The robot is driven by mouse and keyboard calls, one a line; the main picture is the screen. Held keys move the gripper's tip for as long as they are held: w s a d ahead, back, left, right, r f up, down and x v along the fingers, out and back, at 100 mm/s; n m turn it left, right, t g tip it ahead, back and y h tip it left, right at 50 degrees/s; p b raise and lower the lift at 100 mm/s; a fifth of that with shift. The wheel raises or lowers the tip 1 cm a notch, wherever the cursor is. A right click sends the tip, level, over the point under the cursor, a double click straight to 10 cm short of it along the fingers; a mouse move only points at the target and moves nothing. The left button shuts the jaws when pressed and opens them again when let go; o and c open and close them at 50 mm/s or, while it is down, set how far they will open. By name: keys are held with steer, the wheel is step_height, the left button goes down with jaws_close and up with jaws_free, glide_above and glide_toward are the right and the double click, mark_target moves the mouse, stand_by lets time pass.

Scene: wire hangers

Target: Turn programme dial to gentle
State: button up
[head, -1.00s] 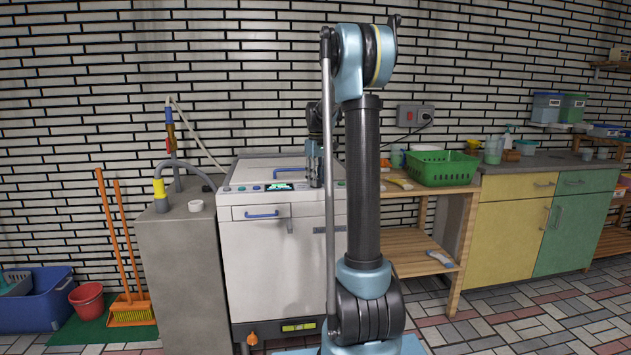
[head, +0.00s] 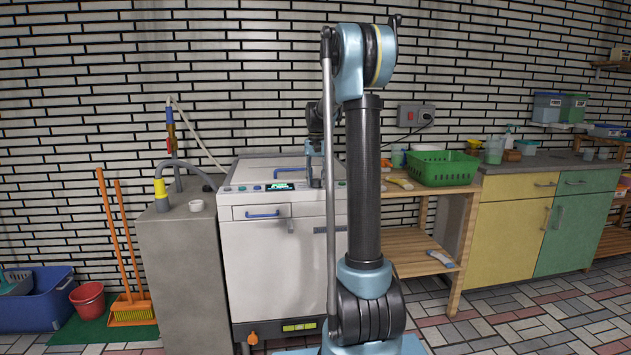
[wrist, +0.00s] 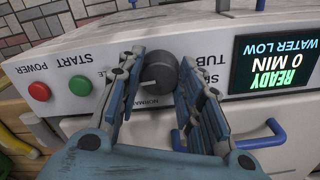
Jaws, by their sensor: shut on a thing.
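The programme dial (wrist: 157,70) is a dark grey round knob on the white machine's control panel, seen upside down in the wrist view. My gripper (wrist: 160,66) is shut on the dial, one blue finger on each side. A NORMAL label (wrist: 157,103) shows between the fingers. Other labels around the dial are partly covered by the fingers. The dial's pointer setting cannot be read clearly. In the head view my gripper (head: 316,171) points down onto the panel, and the dial is hidden there.
A lit display (wrist: 272,63) reads READY, 0 MIN, WATER LOW. A red button (wrist: 38,91) and a green button (wrist: 80,85) sit on the dial's other side. A blue handle (wrist: 262,138) is close by. A shelf with a green basket (head: 442,168) stands right of the machine.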

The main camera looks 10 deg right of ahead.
mark_target(316, 180)
steer(key=shift+m, duration=1.3)
steer(key=o, duration=1.1)
steer(key=shift+a, duration=0.1)
steer(key=shift+c, duration=0.2)
steer(key=shift+r, duration=0.1)
step_height(316, 180, up, 12)
steer(key=shift+f, duration=0.2)
